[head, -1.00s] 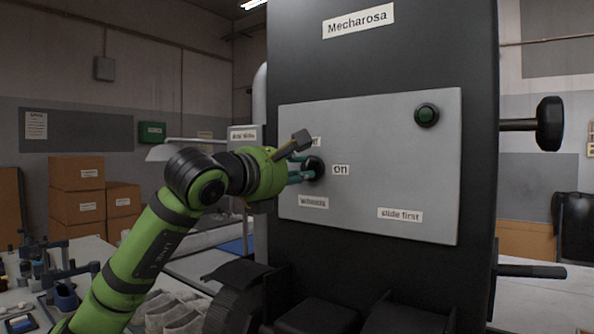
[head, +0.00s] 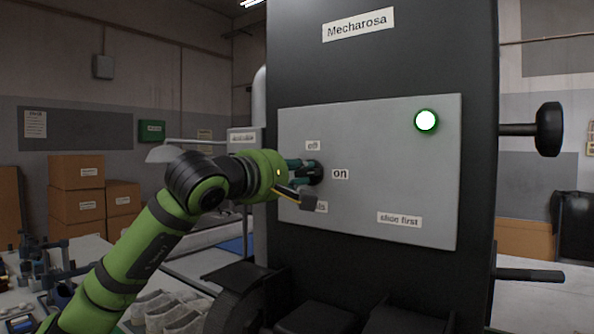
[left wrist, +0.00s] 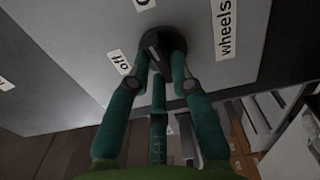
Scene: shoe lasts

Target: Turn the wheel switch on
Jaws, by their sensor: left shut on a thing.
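The wheel switch is a round black knob (head: 316,172) on the grey panel (head: 390,190) of the Mecharosa machine. It sits between an "off" label (head: 312,146) above and an "on" label (head: 341,174) to its right. My left gripper (head: 306,172) is shut on the knob, its teal fingers around it. In the left wrist view the fingers grip the black knob (left wrist: 158,42) beside the "wheels" label (left wrist: 225,34). A round lamp (head: 426,121) at the panel's upper right glows white with a green rim. My right gripper is not in view.
A "slide first" label (head: 399,220) is low on the panel. A black handle (head: 549,129) juts out right of the machine. Cardboard boxes (head: 77,187) stand at the left, and pale shoe lasts (head: 168,312) lie below my left arm.

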